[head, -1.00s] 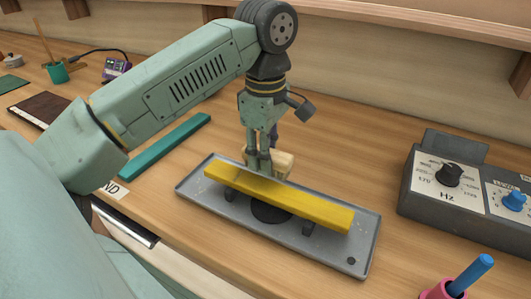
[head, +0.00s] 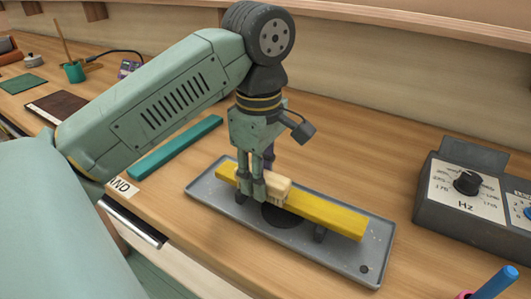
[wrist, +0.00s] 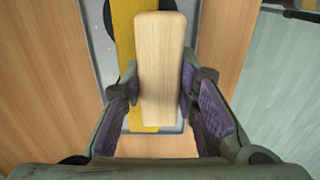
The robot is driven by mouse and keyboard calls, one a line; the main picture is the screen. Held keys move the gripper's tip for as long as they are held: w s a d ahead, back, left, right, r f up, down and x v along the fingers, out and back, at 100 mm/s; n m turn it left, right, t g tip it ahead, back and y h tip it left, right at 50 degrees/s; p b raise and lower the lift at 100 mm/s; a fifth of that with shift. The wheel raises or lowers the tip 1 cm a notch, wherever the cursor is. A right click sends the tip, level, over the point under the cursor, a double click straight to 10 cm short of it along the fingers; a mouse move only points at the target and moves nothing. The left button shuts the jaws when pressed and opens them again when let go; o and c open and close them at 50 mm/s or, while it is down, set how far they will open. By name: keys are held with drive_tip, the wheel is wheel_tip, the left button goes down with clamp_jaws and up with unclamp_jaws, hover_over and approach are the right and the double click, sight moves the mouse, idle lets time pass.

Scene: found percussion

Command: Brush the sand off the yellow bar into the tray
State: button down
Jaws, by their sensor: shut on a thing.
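The yellow bar (head: 318,214) lies on dark supports above the grey tray (head: 377,250). My gripper (head: 252,192) is over the left part of the bar and shut on a pale wooden brush (head: 277,188). In the wrist view the brush (wrist: 160,65) sits between my purple-padded fingers, over the yellow bar (wrist: 125,30). The bristles are mostly hidden, and I cannot tell for certain whether they touch the bar. Small pale specks show on the tray floor. No sand is clear on the visible part of the bar.
A grey control box (head: 470,195) with a Hz dial stands to the right. A teal bar (head: 177,146) lies left of the tray, near a label (head: 122,187) reading "AND". A pink cup with a blue-handled tool (head: 495,284) is at the lower right. The bench behind the tray is clear.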

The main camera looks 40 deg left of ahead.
drive_tip(key=shift+s+r+p, duration=0.15)
drive_tip(key=shift+r+p, duration=1.6)
drive_tip(key=shift+r, duration=0.85)
